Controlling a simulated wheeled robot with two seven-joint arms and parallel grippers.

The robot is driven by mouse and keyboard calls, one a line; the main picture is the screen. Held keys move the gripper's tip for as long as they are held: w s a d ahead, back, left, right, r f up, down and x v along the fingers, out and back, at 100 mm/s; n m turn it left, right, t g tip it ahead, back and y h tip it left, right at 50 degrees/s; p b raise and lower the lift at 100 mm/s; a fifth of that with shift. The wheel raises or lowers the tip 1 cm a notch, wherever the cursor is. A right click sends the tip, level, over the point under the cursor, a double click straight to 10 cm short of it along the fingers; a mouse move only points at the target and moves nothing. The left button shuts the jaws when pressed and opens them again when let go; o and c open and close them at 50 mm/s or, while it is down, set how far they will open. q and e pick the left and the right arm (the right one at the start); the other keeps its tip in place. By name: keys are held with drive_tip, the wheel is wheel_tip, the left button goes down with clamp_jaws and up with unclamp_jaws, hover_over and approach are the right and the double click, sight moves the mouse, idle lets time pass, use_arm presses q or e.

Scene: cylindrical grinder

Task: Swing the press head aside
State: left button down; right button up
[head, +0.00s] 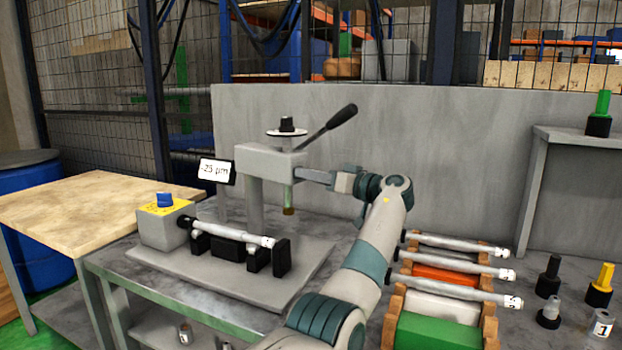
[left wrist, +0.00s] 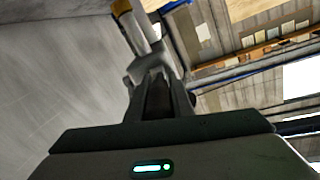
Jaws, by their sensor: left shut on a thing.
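The press head (head: 268,160) is a grey block on a grey post (head: 255,208). A disc with a black knob (head: 287,126) is on top, a black lever (head: 338,122) slants up to the right, and a ram (head: 288,197) with a brownish tip hangs below. My left gripper (head: 318,177) reaches the right end of the head and is shut on a part of it; the exact grip is small in the head view. The left wrist view shows the fingers (left wrist: 156,92) closed at a grey piece (left wrist: 148,64). My right gripper is not in view.
A light shaft (head: 235,232) lies on black supports under the head, beside a grey box (head: 165,222) with a blue knob. A display (head: 217,171) reads -25 µm. A rack of several shafts (head: 455,243) stands right of my arm. A grey wall panel (head: 420,130) stands behind.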

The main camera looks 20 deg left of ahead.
use_arm(q)
drive_tip(key=shift+w+d+g, duration=0.1)
drive_tip(key=shift+w+g, duration=0.2)
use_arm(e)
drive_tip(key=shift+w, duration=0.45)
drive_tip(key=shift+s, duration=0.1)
use_arm(q)
drive_tip(key=c, duration=1.6)
unclamp_jaws()
drive_tip(key=shift+o, duration=0.2)
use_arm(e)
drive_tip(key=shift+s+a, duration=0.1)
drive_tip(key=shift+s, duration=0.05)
use_arm(q)
drive_tip(key=shift+s+d, duration=0.15)
drive_tip(key=shift+d, duration=0.45)
drive_tip(key=b+v, duration=0.1)
drive_tip(key=v, duration=1.5)
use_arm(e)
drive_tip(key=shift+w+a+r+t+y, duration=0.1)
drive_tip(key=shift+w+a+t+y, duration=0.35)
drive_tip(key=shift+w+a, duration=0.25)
